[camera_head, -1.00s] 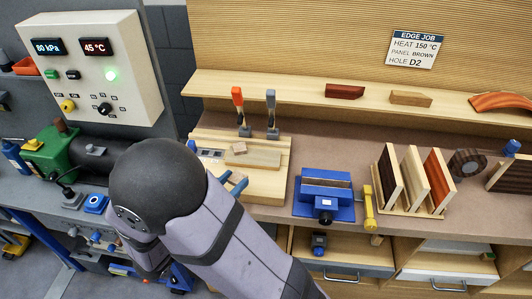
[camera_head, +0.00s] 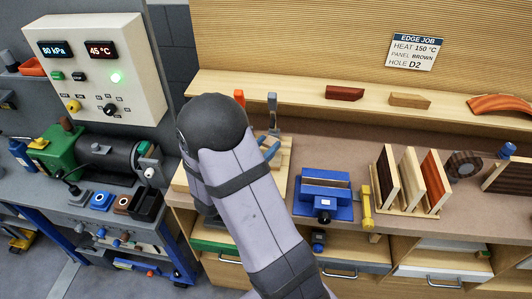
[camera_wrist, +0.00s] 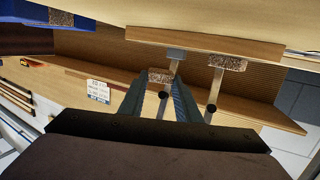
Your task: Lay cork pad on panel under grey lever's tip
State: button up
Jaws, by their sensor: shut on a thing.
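My gripper (camera_wrist: 158,100) is shut on the cork pad (camera_wrist: 160,75), a small speckled block between its fingertips in the wrist view. The pad looks apart from the wooden panel (camera_wrist: 205,45). The grey lever (camera_head: 272,102) stands upright; in the wrist view its post and grey base (camera_wrist: 176,53) show close behind the held pad. Another cork block (camera_wrist: 228,62) lies against the panel in front of the orange lever (camera_head: 239,97). In the head view my arm hides most of the panel and the held pad; blue fingers (camera_head: 270,150) show near the grey lever's foot.
A blue vise (camera_head: 324,200) stands right of the panel's board, with a yellow tool (camera_head: 367,208) beside it. A rack of upright panels (camera_head: 410,185) is farther right. A shelf (camera_head: 350,103) runs behind the levers.

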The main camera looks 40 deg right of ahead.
jog(key=shift+f+p, duration=0.4)
jog(key=shift+f, duration=1.35)
jog(key=shift+f, duration=0.1)
jog(key=shift+f, duration=0.15)
jog(key=o, duration=1)
